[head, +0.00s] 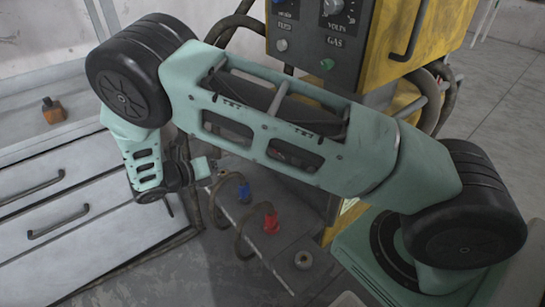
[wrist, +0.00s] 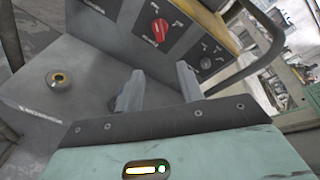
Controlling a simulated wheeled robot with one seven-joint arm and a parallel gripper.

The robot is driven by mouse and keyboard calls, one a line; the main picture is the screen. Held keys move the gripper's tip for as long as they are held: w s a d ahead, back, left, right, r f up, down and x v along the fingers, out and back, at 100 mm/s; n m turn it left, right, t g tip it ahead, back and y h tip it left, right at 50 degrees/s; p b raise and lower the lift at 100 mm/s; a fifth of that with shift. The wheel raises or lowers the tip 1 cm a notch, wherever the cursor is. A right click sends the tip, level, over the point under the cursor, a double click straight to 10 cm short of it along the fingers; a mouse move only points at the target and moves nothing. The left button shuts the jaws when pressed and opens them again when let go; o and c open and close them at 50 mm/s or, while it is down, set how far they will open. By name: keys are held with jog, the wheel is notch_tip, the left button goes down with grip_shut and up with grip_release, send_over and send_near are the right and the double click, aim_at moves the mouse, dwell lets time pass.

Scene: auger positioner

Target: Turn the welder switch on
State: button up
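The yellow welder (head: 385,40) stands at the top right of the head view, with a grey front panel cut off by the frame top. In the wrist view, its dark panel carries a red rotary knob (wrist: 160,29), and a smaller black control (wrist: 206,63) sits right of it. I cannot tell which of them is the welder switch; the red knob does not show in the head view. My gripper (wrist: 158,88) is open and empty, its two fingers apart below the panel. The red knob appears beyond the gap between them, with no contact visible. In the head view my arm hides part of the scene.
A round fitting (head: 303,260) lies nearby. Drawers (head: 70,225) and an orange block (head: 53,110) are at left. A black handle (wrist: 262,45) borders the panel.

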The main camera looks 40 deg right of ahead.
jog(key=b+x, duration=0.1)
jog(key=x, duration=1.5)
jog(key=shift+d, duration=0.35)
jog(key=shift+s+f, duration=0.1)
grip_shut()
